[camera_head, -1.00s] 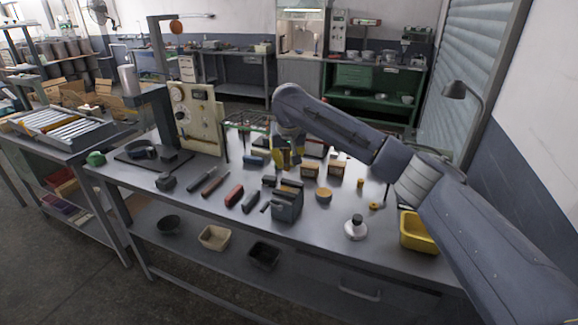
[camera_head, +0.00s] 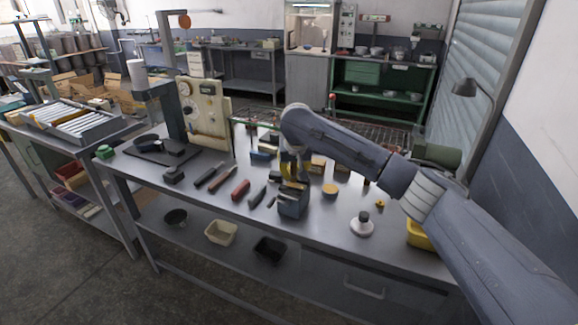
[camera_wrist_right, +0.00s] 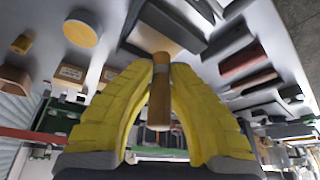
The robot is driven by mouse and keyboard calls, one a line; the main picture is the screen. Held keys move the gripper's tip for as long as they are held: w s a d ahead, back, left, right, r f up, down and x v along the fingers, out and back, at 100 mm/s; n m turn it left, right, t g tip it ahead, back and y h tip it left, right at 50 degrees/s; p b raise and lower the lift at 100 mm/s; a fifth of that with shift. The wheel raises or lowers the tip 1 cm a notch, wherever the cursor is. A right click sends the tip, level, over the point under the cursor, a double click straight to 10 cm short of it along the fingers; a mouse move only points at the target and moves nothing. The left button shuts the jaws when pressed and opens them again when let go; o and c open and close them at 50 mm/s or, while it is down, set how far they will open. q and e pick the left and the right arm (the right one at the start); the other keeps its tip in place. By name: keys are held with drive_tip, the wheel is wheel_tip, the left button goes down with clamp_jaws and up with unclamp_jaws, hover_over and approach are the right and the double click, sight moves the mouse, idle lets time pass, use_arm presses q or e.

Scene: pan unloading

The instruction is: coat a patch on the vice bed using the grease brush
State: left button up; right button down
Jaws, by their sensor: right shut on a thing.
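My right gripper (camera_head: 289,174) has yellow fingers and is just above and behind the grey vice (camera_head: 293,206) at the front middle of the bench. The brush's far end points toward the vice, a grey block (camera_wrist_right: 205,30) at the top of that view. I cannot tell whether the bristles touch the vice bed. My left gripper is not in view.
A red-handled tool (camera_head: 241,190) and several dark tools lie left of the vice. A round yellow-topped tin (camera_head: 330,190) and a white bottle (camera_head: 362,226) stand to its right, with a yellow bin (camera_head: 418,236) beyond. The front bench edge is mostly clear.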

sight(303, 185)
drive_tip(key=shift+d+f, duration=0.1)
drive_tip(key=shift+f, duration=0.75)
drive_tip(key=shift+s+d+f, duration=0.1)
drive_tip(key=shift+s+d, duration=0.1)
drive_tip(key=shift+d, duration=0.1)
drive_tip(key=shift+s+d, duration=0.35)
drive_tip(key=shift+d, duration=0.3)
drive_tip(key=shift+s+d, duration=0.3)
drive_tip(key=shift+d, duration=0.3)
drive_tip(key=shift+s+d, duration=0.15)
drive_tip(key=shift+d, duration=0.2)
drive_tip(key=shift+a, duration=0.35)
drive_tip(key=shift+w+a, duration=0.5)
drive_tip(key=shift+a, duration=0.3)
drive_tip(key=shift+w+a, duration=0.45)
drive_tip(key=shift+a, duration=0.35)
drive_tip(key=shift+w+a+r, duration=0.1)
drive_tip(key=shift+a+r, duration=0.1)
drive_tip(key=shift+d+r, duration=0.2)
drive_tip(key=shift+r, duration=3.65)
